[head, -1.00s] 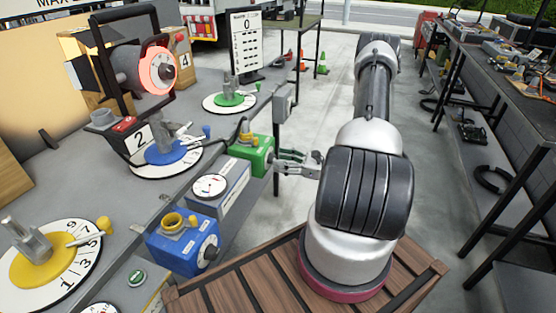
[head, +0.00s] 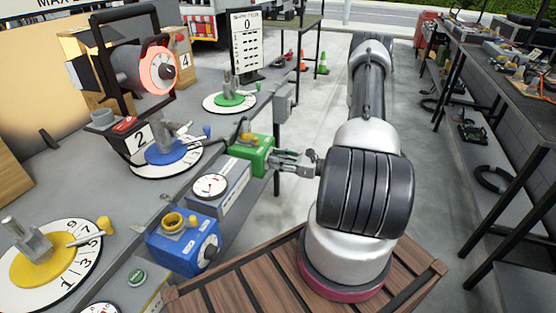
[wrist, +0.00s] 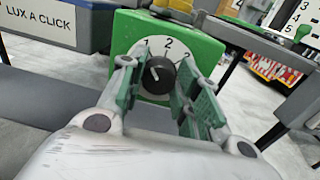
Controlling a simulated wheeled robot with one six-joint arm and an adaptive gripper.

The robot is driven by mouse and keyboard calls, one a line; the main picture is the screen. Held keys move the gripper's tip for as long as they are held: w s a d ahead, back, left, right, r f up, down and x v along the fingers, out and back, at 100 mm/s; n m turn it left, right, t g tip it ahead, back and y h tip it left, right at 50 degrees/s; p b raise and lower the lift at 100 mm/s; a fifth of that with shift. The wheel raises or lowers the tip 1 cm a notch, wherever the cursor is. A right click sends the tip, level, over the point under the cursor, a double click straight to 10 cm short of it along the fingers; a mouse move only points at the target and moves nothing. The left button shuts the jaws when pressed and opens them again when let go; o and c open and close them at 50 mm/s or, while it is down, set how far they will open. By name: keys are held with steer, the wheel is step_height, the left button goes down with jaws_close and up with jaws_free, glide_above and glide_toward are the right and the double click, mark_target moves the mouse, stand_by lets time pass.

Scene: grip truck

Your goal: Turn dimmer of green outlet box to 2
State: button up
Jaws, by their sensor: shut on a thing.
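The green outlet box (head: 250,156) sits at the bench edge in the middle of the head view. In the wrist view the green box (wrist: 205,45) faces me, with a white dial plate marked 1 and 2 and a black dimmer knob (wrist: 159,76) in its centre. The knob's pale pointer mark is on its left part, aimed left of the 2. My gripper (head: 276,161) is level with the box's front, its fingers (wrist: 155,90) on either side of the knob and shut on it. The right finger hides part of the dial plate.
A blue box (head: 184,243) with a yellow ring and a grey meter box (head: 220,190) stand left of the green box. Numbered dials in yellow (head: 40,260), blue (head: 165,153) and green (head: 230,100) lie on the bench. The floor (head: 300,125) behind my gripper is clear.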

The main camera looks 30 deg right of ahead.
steer(key=shift+w+d+m, duration=0.1)
steer(key=shift+m, duration=3.7)
steer(key=o, duration=1)
steer(key=v, duration=1.2)
steer(key=shift+f, duration=0.25)
